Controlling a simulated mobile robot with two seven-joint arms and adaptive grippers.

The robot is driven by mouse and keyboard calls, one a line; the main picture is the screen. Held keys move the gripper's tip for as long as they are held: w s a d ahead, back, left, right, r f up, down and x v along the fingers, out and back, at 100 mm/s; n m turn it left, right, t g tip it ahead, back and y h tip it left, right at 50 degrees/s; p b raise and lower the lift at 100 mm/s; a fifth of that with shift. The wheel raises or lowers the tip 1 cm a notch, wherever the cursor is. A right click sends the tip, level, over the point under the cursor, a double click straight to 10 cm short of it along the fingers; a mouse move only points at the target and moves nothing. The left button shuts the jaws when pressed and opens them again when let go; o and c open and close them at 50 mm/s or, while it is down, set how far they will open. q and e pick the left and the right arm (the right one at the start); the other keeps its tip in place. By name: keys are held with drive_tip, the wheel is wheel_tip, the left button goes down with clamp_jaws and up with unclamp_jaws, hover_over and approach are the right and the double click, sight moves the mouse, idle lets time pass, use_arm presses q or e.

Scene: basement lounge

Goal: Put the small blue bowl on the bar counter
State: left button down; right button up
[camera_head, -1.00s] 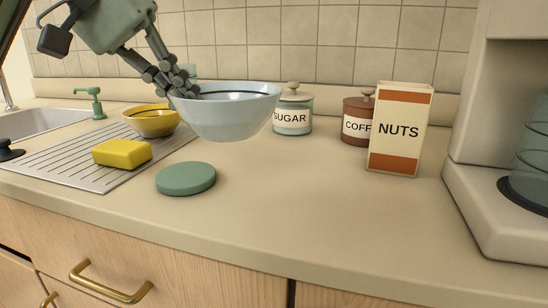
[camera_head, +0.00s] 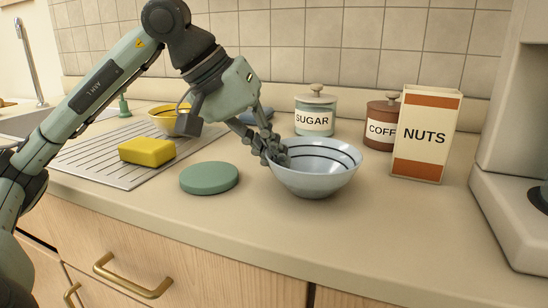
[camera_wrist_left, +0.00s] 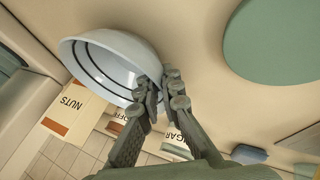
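The small blue bowl (camera_head: 318,182), pale with dark rings inside, sits upright on the bar counter (camera_head: 400,225), right of the green disc. My left gripper (camera_head: 274,152) reaches down to the bowl's left rim. In the left wrist view, the fingers (camera_wrist_left: 160,92) close on either side of the rim of the bowl (camera_wrist_left: 105,68). The bowl's base appears to touch the counter, though its exact contact is hard to see. My right gripper is in neither view.
A green disc (camera_head: 209,178) lies left of the bowl. Behind stand a sugar jar (camera_head: 315,115), a coffee jar (camera_head: 379,129) and a nuts box (camera_head: 425,135). A yellow sponge (camera_head: 147,151) and yellow bowl (camera_head: 165,122) are at left. The front right counter is clear.

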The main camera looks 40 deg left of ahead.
use_arm(q)
drive_tip(key=shift+f, duration=0.1)
drive_tip(key=c, duration=1.7)
unclamp_jaws()
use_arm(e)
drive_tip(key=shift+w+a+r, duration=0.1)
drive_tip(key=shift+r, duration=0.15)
use_arm(q)
drive_tip(key=shift+s+a+r, duration=0.1)
drive_tip(key=shift+a+r, duration=0.05)
drive_tip(key=shift+r, duration=0.25)
drive_tip(key=p+v, duration=0.2)
drive_tip(key=v, duration=0.9)
drive_tip(key=shift+s+r, duration=0.15)
drive_tip(key=shift+s, duration=0.05)
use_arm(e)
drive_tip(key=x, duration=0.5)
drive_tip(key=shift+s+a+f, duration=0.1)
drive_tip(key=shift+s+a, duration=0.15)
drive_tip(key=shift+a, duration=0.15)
